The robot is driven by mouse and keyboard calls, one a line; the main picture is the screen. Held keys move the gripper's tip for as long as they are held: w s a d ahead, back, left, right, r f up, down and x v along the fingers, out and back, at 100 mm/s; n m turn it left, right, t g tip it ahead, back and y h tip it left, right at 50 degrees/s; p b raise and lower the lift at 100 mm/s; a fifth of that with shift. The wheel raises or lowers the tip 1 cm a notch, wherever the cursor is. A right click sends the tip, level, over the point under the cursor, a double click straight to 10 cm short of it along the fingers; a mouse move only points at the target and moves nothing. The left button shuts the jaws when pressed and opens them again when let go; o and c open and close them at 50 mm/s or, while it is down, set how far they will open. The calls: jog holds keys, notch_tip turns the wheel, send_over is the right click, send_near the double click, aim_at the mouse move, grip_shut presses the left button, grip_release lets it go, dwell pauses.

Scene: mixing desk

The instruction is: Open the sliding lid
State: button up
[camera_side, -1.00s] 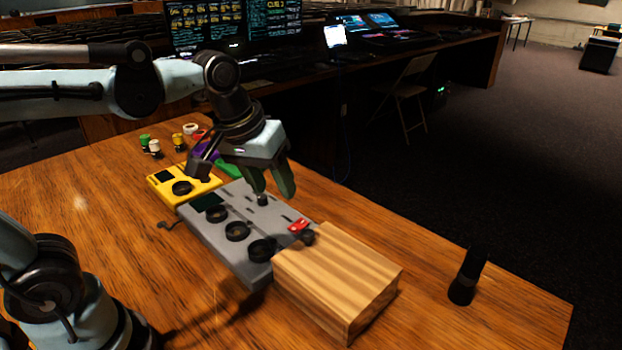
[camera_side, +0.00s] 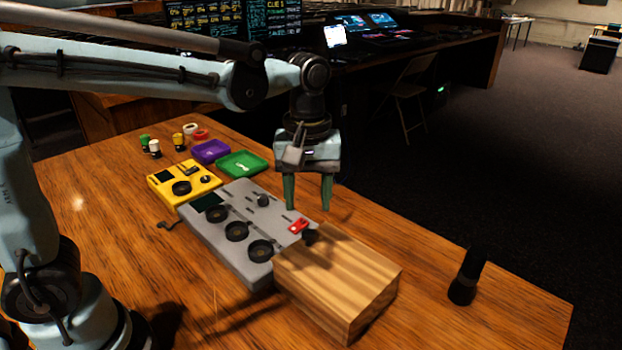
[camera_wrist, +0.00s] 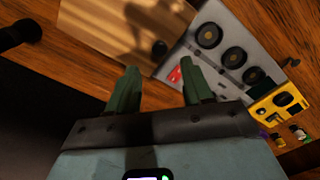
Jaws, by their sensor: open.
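A wooden box (camera_side: 350,262) stands at the front right of the desk, its lid covering the top. A dark round knob (camera_side: 310,237) sits at the lid's end beside the grey mixer; the knob also shows in the wrist view (camera_wrist: 159,47). My gripper (camera_side: 308,208) points down with green fingers apart and nothing between them. In the side view it appears above and behind the knob, apart from it. In the wrist view the knob lies just beyond the gap between the fingers (camera_wrist: 161,72).
The grey mixer (camera_side: 222,226) with black dials and a red switch (camera_side: 298,226) adjoins the box. A yellow device (camera_side: 168,195), purple tray (camera_side: 211,151) and green tray (camera_side: 243,165) lie farther back. A black cylinder (camera_side: 467,277) stands at the right. The desk between box and cylinder is clear.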

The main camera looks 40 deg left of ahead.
aim_at(309, 232)
jog(key=shift+f, duration=3.35)
jog(key=shift+c, duration=0.4)
grip_shut()
jog(key=shift+d, duration=0.1)
